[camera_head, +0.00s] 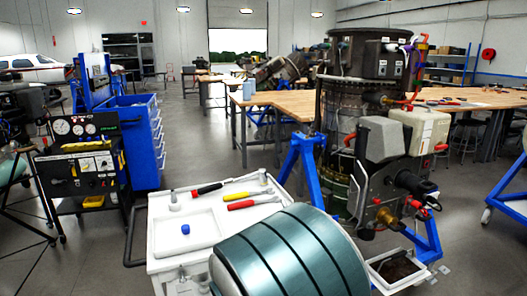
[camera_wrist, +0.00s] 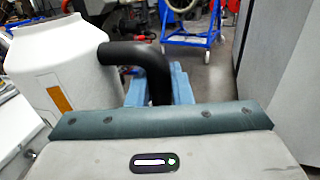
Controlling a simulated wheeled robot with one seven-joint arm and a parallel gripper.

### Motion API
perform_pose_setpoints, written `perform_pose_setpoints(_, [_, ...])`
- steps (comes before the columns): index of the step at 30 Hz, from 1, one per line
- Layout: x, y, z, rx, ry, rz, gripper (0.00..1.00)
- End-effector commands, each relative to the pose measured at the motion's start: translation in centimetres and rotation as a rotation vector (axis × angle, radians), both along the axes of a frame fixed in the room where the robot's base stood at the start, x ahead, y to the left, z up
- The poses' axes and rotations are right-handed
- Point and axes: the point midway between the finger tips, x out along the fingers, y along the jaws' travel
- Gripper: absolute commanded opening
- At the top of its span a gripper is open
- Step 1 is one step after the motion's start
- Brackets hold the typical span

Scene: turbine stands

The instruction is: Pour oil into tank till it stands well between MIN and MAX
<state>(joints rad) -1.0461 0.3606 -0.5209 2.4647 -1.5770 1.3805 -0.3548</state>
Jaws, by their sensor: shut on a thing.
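In the wrist view a white jug (camera_wrist: 62,70) with an orange strip on its side stands at the left, its black curved handle (camera_wrist: 132,51) reaching to the right. My gripper (camera_wrist: 165,88), with pale blue fingers, is shut around the lower part of this handle. The jug looks roughly upright there; its contents are hidden. In the head view neither the jug nor my gripper can be made out. A cream box-shaped tank (camera_head: 425,130) is mounted on the upright engine at the right. MIN and MAX marks and an oil level cannot be read.
A white cart (camera_head: 150,262) holds screwdrivers (camera_head: 240,204) and a blue cap (camera_head: 185,229). A grey box (camera_head: 383,139) sits beside the tank. The engine (camera_head: 350,100) stands on a blue stand (camera_head: 301,160). A blue tool cabinet (camera_head: 137,140) is at left. Open floor lies between.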

Motion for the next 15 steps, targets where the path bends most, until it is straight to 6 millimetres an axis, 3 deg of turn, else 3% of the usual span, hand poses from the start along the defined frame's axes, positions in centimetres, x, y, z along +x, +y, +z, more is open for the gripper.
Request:
perform_pose_setpoints(8, [3.2, 0.8, -2.6, -0.003, 0.003, 0.107, 0.0])
perform_pose_setpoints(15, [6.2, 0.9, -6.9, -0.005, 0.007, 0.23, 0.0])
